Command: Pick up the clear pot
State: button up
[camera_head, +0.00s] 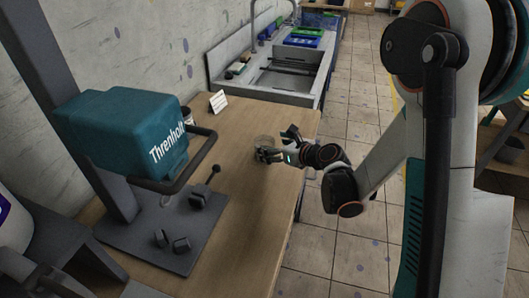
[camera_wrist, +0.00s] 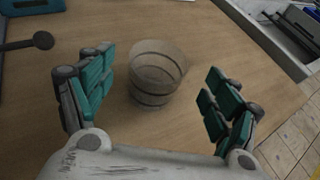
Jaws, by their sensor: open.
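The clear pot (camera_wrist: 156,76) is a see-through cup with dark rings, standing upright on the wooden table. In the wrist view it is just beyond and between my open fingers, with space on both sides. In the head view the pot (camera_head: 264,142) shows near the table's right side, partly hidden by my gripper (camera_head: 274,148). My gripper also shows in the wrist view (camera_wrist: 158,100), with teal finger pads spread apart and nothing held.
A teal press marked "Threnholt" (camera_head: 126,135) with a lever stands to the left on the table (camera_head: 252,205). A small white card (camera_head: 218,101) stands at the back. A sink (camera_head: 285,77) lies beyond. The table around the pot is clear.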

aim_at(259, 141)
jog(key=b+x, duration=0.1)
jog(key=x, duration=0.4)
jog(key=shift+s+b, duration=0.1)
jog(key=shift+b, duration=0.25)
jog(key=shift+r, duration=0.1)
jog(key=shift+c, duration=0.2)
jog(key=c, duration=1)
jog(key=shift+r, duration=0.1)
